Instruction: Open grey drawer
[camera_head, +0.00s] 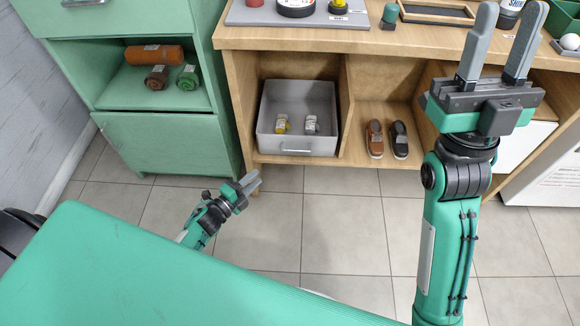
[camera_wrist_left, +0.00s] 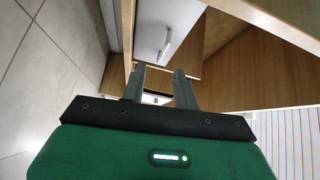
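The grey drawer (camera_head: 296,143) sits in the left bay of the wooden bench, its front close to the bay's front edge. Its inside shows from above, with two small bottles in it, and a bar handle (camera_head: 296,151) is on its front. My left gripper (camera_head: 256,181) is below and left of the handle, apart from it. In the left wrist view, its two fingers (camera_wrist_left: 159,82) are spread with nothing between them, and a grey drawer front with a handle (camera_wrist_left: 165,45) shows beyond. My right gripper (camera_head: 512,8) is open and empty, raised at the bench's right.
A green cabinet (camera_head: 170,143) with a rolled orange item (camera_head: 153,54) stands left of the bench. Shoes (camera_head: 386,138) are in the bay right of the drawer. Items stand on the bench top (camera_head: 370,36). The tiled floor (camera_head: 342,230) in front is clear.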

